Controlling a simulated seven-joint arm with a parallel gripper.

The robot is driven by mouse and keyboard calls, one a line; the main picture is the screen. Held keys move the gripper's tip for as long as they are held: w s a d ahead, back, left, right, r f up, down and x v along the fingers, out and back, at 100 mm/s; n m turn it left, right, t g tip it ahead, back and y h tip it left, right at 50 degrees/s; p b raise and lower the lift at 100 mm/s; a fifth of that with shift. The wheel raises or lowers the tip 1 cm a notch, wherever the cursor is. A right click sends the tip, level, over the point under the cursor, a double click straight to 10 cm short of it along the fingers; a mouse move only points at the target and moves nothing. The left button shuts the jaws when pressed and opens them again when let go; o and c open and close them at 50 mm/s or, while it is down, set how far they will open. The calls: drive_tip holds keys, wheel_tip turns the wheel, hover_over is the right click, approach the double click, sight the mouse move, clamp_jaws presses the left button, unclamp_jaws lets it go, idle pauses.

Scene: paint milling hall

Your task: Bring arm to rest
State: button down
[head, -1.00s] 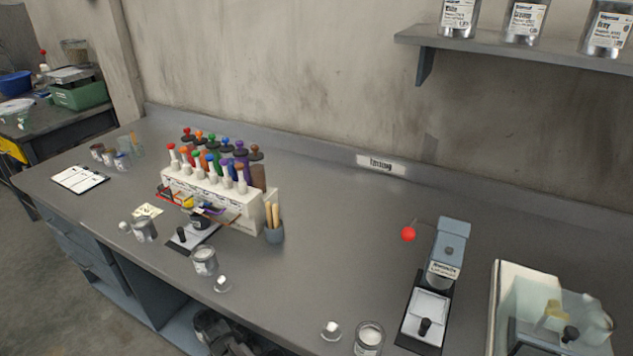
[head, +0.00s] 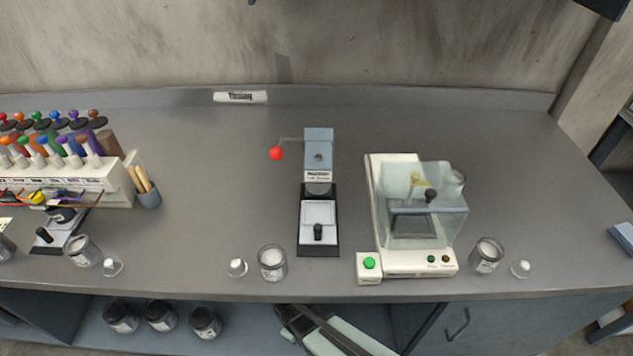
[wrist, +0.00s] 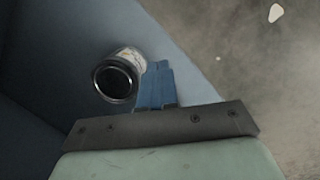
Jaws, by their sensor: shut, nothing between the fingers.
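My gripper (wrist: 158,68) shows in the wrist view with its blue fingers closed together and nothing between them. It is low, with a blue surface and the grey floor (wrist: 270,70) behind it. A labelled jar with a dark round top (wrist: 118,75) shows just left of the fingertips; whether they touch cannot be told. In the head view, part of my arm (head: 335,335) shows at the bottom middle, below the bench's front edge. The fingertips cannot be made out there.
On the grey bench (head: 220,200) stand a press with a red knob (head: 318,160), a balance with a clear cover (head: 430,215), open jars (head: 272,262) near the front edge and a bottle rack (head: 70,175). Dark jars (head: 160,315) stand on the shelf underneath.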

drive_tip(key=s+d+r+m+g, duration=0.1)
drive_tip(key=s+d+m+g, duration=0.1)
drive_tip(key=d, duration=0.5)
drive_tip(key=s+d+r+m+g+y, duration=0.1)
drive_tip(key=s+d+r+m+g, duration=0.1)
drive_tip(key=s+d+m, duration=0.3)
drive_tip(key=s+d+r+m+g, duration=0.1)
drive_tip(key=s+d+m, duration=0.3)
drive_tip(key=d, duration=0.6)
drive_tip(key=shift+s+d+r+g+y, duration=0.3)
drive_tip(key=shift+s+g+y, duration=0.15)
drive_tip(key=shift+s, duration=0.7)
drive_tip(key=c, duration=1.9)
unclamp_jaws()
